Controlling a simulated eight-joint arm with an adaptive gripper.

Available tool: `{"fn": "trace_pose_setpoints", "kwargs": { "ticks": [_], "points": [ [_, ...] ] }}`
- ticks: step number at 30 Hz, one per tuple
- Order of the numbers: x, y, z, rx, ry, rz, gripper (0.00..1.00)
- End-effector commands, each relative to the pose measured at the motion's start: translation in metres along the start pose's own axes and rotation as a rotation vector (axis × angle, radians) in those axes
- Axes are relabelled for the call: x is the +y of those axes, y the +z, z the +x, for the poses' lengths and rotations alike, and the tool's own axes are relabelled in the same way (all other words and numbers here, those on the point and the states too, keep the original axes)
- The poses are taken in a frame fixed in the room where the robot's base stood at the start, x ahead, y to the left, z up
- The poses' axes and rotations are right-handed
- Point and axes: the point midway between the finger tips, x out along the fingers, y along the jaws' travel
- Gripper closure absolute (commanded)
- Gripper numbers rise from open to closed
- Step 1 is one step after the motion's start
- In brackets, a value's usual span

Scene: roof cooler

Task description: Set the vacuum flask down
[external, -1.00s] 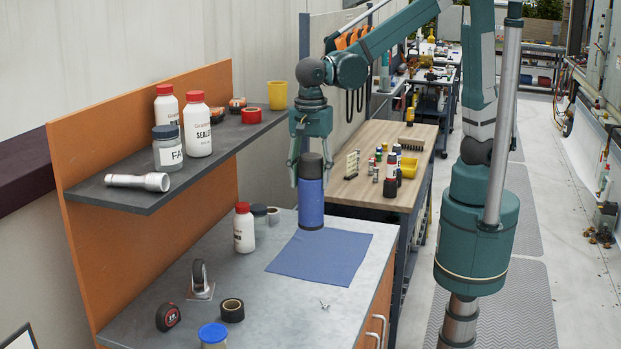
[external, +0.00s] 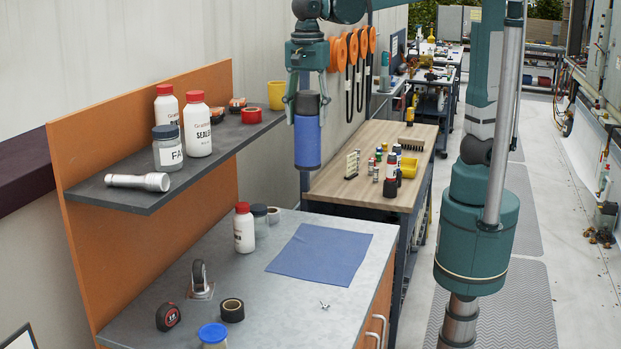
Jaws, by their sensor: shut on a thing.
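The vacuum flask (external: 307,143) is a blue cylinder with a dark grey cap. It hangs upright in the air above the workbench. My gripper (external: 307,103) is shut on the flask around its dark cap, coming from above. The flask's bottom is clear of the surface. A flat blue cloth (external: 320,255) lies on the grey bench top (external: 270,310), lower in the picture than the flask, with nothing on it.
An orange-backed shelf (external: 130,195) at left holds bottles, a jar, a flashlight, tape and a yellow cup (external: 277,95). A white bottle (external: 244,229), caster (external: 200,280), tape measure (external: 168,317), black tape (external: 231,310) and blue-lidded jar (external: 213,336) stand on the bench.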

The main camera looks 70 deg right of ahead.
Motion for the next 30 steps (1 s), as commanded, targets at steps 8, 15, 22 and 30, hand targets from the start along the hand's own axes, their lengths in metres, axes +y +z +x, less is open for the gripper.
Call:
{"fn": "trace_pose_setpoints", "kwargs": {
  "ticks": [8,15,22,30],
  "points": [
    [-0.030,-0.041,0.000,0.000,0.000,0.074,0.82],
    [-0.059,-0.086,0.000,0.000,0.000,0.154,0.82],
    [-0.083,-0.131,0.000,0.000,0.000,0.229,0.82],
    [-0.105,-0.186,-0.001,0.000,0.000,0.316,0.82]
  ]
}}
